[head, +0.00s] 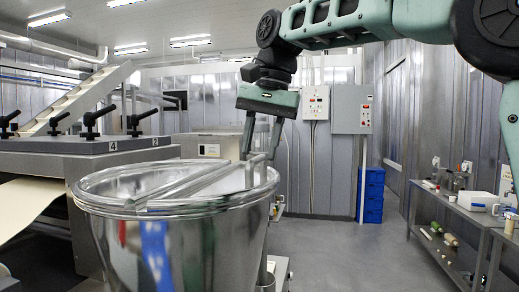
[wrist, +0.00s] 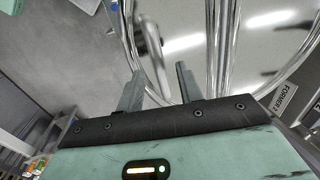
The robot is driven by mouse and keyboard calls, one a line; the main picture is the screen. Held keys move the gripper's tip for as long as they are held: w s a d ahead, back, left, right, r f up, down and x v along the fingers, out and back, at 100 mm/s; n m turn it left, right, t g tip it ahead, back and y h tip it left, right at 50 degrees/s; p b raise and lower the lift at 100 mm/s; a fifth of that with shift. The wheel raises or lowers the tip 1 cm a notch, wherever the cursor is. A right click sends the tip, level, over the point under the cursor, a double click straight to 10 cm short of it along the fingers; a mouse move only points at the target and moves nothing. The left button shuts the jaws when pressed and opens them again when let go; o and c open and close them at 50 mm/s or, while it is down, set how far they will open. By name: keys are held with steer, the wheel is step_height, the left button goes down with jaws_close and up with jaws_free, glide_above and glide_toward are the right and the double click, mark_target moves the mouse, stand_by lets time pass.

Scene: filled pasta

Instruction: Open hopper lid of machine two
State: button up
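The round, shiny metal hopper (head: 180,245) stands in the front left of the head view. Its lid (head: 135,182) lies flat across the rim, with a straight bar or seam (head: 185,184) running over it. Contact is unclear.
A "FORMER 2" label (wrist: 285,98) is beside the hopper in the wrist view. A machine with black clamp knobs (head: 90,145) stands at left. A shelf bench (head: 460,212) lines the right, and blue crates (head: 369,195) stand at the back wall. The floor (head: 340,250) between is clear.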

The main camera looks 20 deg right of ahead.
steer(key=shift+a+f, duration=0.1)
steer(key=shift+f, duration=0.45)
jaws_close()
steer(key=shift+r, duration=0.1)
